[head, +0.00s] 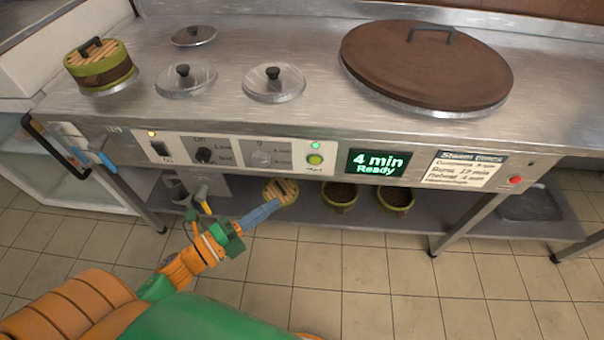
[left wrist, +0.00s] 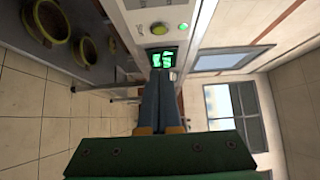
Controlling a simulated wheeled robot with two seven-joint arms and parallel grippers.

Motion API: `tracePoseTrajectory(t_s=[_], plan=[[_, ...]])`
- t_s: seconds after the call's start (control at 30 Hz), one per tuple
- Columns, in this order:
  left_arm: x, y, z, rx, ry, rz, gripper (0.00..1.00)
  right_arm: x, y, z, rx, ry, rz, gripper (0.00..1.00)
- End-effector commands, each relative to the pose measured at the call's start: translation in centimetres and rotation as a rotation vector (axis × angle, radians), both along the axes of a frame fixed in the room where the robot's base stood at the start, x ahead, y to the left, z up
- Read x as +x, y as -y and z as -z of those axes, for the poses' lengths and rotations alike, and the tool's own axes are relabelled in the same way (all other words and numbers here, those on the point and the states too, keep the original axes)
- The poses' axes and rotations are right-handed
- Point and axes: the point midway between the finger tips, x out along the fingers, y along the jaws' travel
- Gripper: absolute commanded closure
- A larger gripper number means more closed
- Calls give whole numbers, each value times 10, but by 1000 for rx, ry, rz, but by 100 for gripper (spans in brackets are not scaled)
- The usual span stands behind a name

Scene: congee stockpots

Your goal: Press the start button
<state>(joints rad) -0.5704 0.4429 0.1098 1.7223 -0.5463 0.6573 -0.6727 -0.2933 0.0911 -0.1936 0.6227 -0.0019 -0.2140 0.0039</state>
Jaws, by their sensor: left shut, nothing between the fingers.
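The start button (head: 315,160) is a round yellow-green button on the steamer's front panel, with a lit green light (head: 316,146) above it. The display (head: 377,163) to its right reads "4 min Ready". My left gripper (head: 275,207) is shut and empty, below and left of the button in the head view, and apart from the panel. In the left wrist view the start button (left wrist: 158,29) shows at the top, beyond the shut fingertips (left wrist: 161,75), with the display (left wrist: 163,58) nearer the tips. My right gripper is not in view.
The panel also has a dial (head: 262,157), a power switch (head: 160,150) and a red button (head: 515,180). Steamer baskets (head: 340,197) stand on the lower shelf (head: 420,222). A large brown lid (head: 425,70) and small metal lids (head: 273,83) cover the steel top. The tiled floor in front is clear.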

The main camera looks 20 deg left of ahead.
Motion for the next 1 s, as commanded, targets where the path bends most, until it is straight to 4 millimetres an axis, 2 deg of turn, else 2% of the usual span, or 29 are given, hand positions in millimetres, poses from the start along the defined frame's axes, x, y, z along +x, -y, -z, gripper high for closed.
tracePoseTrajectory(t_s=[0.23,0.37,0.8,1.0], plan=[[1,0,-3,-3,-1,-1,100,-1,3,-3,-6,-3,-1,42],[10,5,-3,-4,0,-2,100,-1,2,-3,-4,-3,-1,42],[92,50,-3,-6,0,-3,100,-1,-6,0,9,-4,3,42],[119,39,0,-4,-2,-5,100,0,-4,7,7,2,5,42]])
